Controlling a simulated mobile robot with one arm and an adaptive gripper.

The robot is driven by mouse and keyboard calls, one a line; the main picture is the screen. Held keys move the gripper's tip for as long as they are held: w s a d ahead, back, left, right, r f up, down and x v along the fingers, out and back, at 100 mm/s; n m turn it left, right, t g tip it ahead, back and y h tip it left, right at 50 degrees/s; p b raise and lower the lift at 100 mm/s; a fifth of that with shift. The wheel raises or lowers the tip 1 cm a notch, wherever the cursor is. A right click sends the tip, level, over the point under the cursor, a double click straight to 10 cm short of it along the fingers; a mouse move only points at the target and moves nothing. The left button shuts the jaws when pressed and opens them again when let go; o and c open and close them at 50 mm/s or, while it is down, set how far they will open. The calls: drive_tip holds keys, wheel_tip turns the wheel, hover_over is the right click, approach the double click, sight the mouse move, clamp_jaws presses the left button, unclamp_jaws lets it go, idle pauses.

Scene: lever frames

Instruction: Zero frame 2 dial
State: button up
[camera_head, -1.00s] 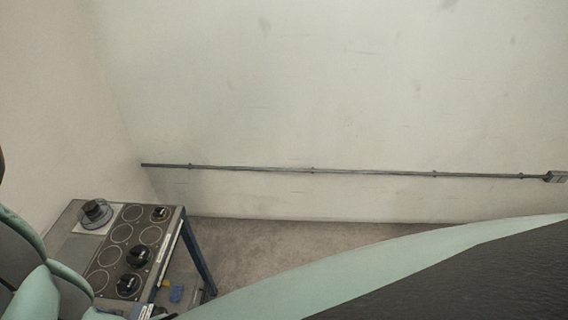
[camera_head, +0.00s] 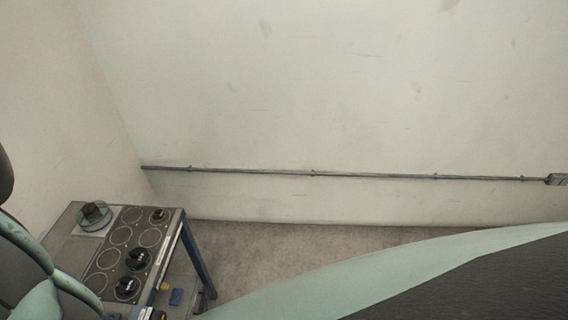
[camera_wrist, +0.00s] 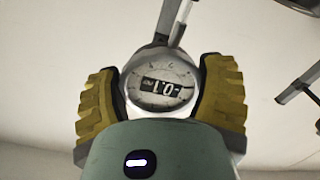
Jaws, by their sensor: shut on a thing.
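In the wrist view my gripper (camera_wrist: 160,70) has its two yellow ridged fingers closed on either side of a round silver dial (camera_wrist: 165,98). The dial has a small dark display whose digits look like 0.1, with what may be a minus sign; the text is tilted. A metal rod or bracket rises behind the dial. The dial's lower part is hidden by my gripper's green body. The head view does not show my gripper or this dial clearly, and no frame number is readable.
In the head view a grey bench (camera_head: 60,250) stands at lower left. Its dark panel (camera_head: 105,259) has ring outlines and black knobs (camera_head: 127,288). A wall rail (camera_head: 312,174) runs behind. Other metal brackets (camera_wrist: 298,86) show at the wrist view's right.

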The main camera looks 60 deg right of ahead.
drive_tip(key=n+b, duration=0.1)
drive_tip(key=n, duration=0.4)
drive_tip(key=shift+d+n, duration=0.1)
drive_tip(key=shift+n, duration=0.2)
idle(0.4)
drive_tip(key=o, duration=1.1)
drive_tip(key=v, duration=0.7)
drive_tip(key=shift+s, duration=0.25)
drive_tip(key=shift+d+r, duration=0.1)
